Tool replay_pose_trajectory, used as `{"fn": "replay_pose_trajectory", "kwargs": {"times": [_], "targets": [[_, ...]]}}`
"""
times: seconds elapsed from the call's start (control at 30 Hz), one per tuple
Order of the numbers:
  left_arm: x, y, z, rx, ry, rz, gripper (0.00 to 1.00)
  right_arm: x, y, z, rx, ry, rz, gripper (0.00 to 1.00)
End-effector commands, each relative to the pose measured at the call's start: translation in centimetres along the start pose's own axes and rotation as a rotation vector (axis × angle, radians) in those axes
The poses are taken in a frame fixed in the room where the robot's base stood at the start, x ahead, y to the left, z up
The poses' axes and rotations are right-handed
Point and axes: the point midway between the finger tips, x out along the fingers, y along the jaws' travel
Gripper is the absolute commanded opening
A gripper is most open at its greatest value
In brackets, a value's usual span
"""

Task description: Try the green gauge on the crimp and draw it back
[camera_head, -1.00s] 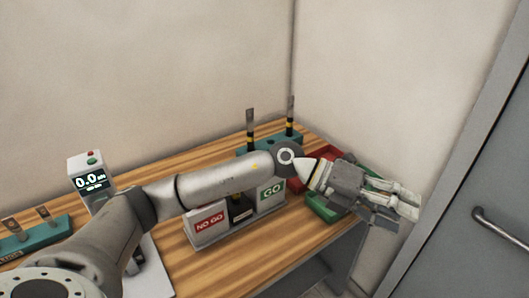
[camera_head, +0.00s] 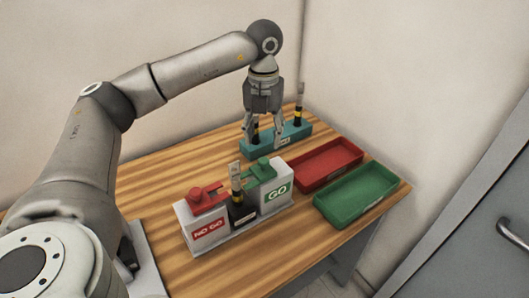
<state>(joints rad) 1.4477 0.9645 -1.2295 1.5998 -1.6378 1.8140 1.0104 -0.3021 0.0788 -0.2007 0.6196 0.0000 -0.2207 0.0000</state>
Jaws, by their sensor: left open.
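A gauge stand (camera_head: 232,228) on the table has a red block on its left, NO GO side and the green gauge (camera_head: 263,170), with a handle-like top, on its right, GO side. Between them a crimp piece (camera_head: 237,178) with a metal tab and black-yellow body stands upright in a black holder. My left gripper (camera_head: 264,143) points down behind the stand, at the teal rack (camera_head: 290,141). Its fingers are apart, on either side of a dark crimp piece in the rack, mostly hidden by the gripper. My right gripper is out of view.
Another crimp piece (camera_head: 298,108) stands upright at the rack's right end. An empty red tray (camera_head: 325,168) and an empty green tray (camera_head: 358,194) lie to the right, near the table edge. The wooden table (camera_head: 165,185) is clear left of the stand.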

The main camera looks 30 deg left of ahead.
Motion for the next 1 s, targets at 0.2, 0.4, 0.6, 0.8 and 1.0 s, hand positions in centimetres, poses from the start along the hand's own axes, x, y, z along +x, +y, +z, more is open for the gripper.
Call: {"fn": "replay_pose_trajectory", "kwargs": {"times": [0.2,0.4,0.6,0.8,1.0], "targets": [[4.0,0.1,-0.1,0.0,0.005,0.001,0.49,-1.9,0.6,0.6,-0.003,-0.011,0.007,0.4],[6.9,0.0,-0.1,0.001,0.003,-0.001,0.49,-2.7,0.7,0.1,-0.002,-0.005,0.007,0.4],[7.9,-0.1,0.0,0.002,0.0,-0.003,0.49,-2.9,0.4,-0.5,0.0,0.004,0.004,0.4],[8.0,-0.1,0.0,0.002,0.0,-0.003,0.49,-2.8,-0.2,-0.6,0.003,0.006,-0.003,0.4],[8.0,-0.1,0.0,0.002,0.001,-0.003,0.26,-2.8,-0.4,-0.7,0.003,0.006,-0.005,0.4]]}}
